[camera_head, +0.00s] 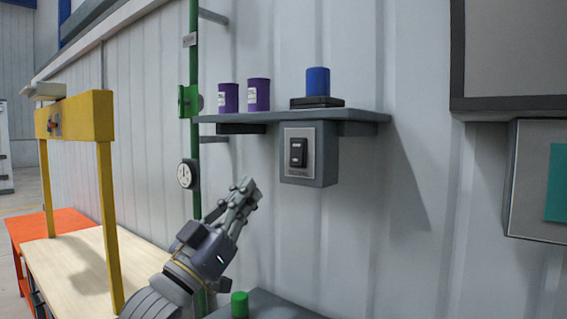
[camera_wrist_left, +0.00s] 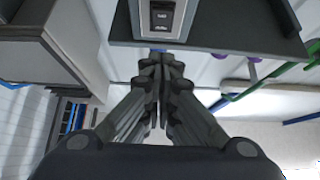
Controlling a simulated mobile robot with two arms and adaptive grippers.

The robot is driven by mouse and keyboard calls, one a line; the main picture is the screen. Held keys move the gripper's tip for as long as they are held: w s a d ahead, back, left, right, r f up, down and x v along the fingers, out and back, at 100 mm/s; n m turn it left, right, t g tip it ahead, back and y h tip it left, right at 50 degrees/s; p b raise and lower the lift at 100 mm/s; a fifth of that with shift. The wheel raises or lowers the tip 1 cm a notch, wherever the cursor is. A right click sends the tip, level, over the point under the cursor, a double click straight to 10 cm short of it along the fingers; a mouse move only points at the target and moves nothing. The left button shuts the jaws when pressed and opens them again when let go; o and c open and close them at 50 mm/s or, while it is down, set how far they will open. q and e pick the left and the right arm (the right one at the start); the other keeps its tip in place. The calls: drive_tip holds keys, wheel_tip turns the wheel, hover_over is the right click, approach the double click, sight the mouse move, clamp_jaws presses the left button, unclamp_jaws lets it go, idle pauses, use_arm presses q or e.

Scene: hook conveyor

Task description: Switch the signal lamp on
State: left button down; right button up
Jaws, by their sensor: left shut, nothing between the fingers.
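The signal lamp (camera_head: 318,81) is a blue cylinder on a black base on the wall shelf. It looks unlit. Below the shelf hangs a grey switch box (camera_head: 324,170) with a black rocker switch (camera_head: 298,152) on its light front plate. The rocker also shows at the top of the left wrist view (camera_wrist_left: 163,15). My left gripper (camera_head: 248,188) is shut and empty, left of and below the switch box, apart from it. In the left wrist view its closed fingers (camera_wrist_left: 158,62) point toward the box. My right gripper is not in view.
Two purple cans (camera_head: 258,95) stand on the shelf (camera_head: 365,116) left of the lamp. A green pipe (camera_head: 194,140) with a gauge runs up the wall. A yellow frame (camera_head: 104,190) stands on a wooden table at left. A grey cabinet (camera_head: 525,180) hangs at right.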

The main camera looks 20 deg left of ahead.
use_arm(q)
drive_tip(key=p, duration=0.5)
approach(297, 148)
wheel_tip(297, 148, up, 4)
drive_tip(key=shift+w+d+f+p, duration=0.2)
drive_tip(key=shift+w+f+p, duration=0.05)
drive_tip(key=shift+w, duration=0.3)
drive_tip(key=shift+w+d+f+p, duration=0.15)
drive_tip(key=shift+w+f+p, duration=0.1)
drive_tip(key=shift+w, duration=0.35)
drive_tip(key=shift+w+d+f+p, duration=0.2)
drive_tip(key=shift+w+f+p, duration=0.05)
drive_tip(key=shift+w, duration=0.3)
